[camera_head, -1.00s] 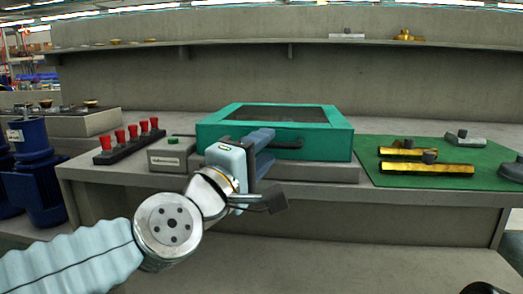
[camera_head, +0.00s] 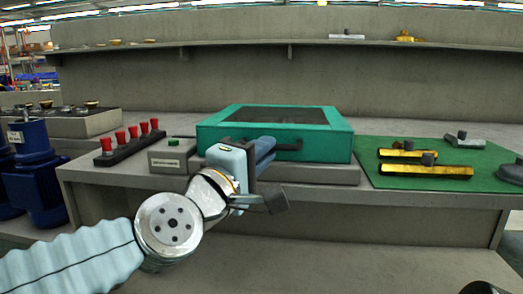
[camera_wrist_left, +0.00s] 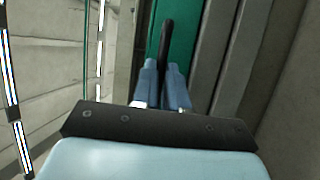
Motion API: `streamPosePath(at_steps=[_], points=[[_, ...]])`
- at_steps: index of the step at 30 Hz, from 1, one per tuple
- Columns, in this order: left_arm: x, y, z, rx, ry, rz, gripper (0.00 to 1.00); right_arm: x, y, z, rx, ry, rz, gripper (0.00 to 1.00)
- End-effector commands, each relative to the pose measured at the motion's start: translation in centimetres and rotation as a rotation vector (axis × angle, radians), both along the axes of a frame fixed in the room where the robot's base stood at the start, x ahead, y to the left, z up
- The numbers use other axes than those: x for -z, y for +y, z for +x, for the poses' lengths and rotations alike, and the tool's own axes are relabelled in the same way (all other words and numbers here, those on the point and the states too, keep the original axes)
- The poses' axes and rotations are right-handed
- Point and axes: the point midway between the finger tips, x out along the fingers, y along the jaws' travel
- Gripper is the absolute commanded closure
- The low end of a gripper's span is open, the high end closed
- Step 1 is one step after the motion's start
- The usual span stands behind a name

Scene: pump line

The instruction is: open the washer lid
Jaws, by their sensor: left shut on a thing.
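The washer (camera_head: 212,138) is a green box with a flat lid (camera_head: 235,111) that has a dark window; the lid is down. A black bar handle (camera_head: 290,147) sits on its front face. My left gripper (camera_head: 270,148) reaches it from the front left, its blue fingers shut on the handle. In the left wrist view the black handle (camera_wrist_left: 166,38) runs between the fingertips (camera_wrist_left: 161,68), against the green front. The fingers hide the handle's left part in the head view.
Left of the washer are a grey box with a green button (camera_head: 172,157) and a strip of red knobs (camera_head: 133,132). At right a green mat (camera_head: 370,150) holds brass bars (camera_head: 428,170) and grey parts. A shelf (camera_head: 220,43) runs behind, well above the lid.

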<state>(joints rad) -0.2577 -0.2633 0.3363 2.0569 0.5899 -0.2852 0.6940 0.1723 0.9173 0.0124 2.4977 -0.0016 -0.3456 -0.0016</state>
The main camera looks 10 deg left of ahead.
Motion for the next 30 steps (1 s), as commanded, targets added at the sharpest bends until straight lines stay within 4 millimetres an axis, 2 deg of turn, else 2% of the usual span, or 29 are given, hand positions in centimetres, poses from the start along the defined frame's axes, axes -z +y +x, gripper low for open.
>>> streamPosePath(at_steps=[1, 14, 17, 26, 30], points=[[-0.9, 0.0, 0.0, -0.001, 0.005, 0.001, 1.00, -1.0, 0.0, 0.0, 0.000, 0.001, 0.000, 0.57], [-7.0, 0.0, 1.0, 0.001, 0.114, 0.000, 1.00, -9.8, -0.7, 0.2, 0.010, -0.011, -0.017, 0.57], [-8.5, 0.0, 1.5, 0.000, 0.113, -0.001, 1.00, -11.4, 0.0, -0.1, -0.003, -0.005, -0.007, 0.57], [-14.1, 0.1, 3.9, -0.002, 0.112, -0.004, 1.00, -16.1, 1.6, -0.8, -0.030, 0.006, 0.017, 0.57], [-16.5, 0.0, 5.4, -0.002, 0.111, -0.004, 1.00, -17.9, 1.7, -0.7, -0.033, 0.006, 0.019, 0.57]])
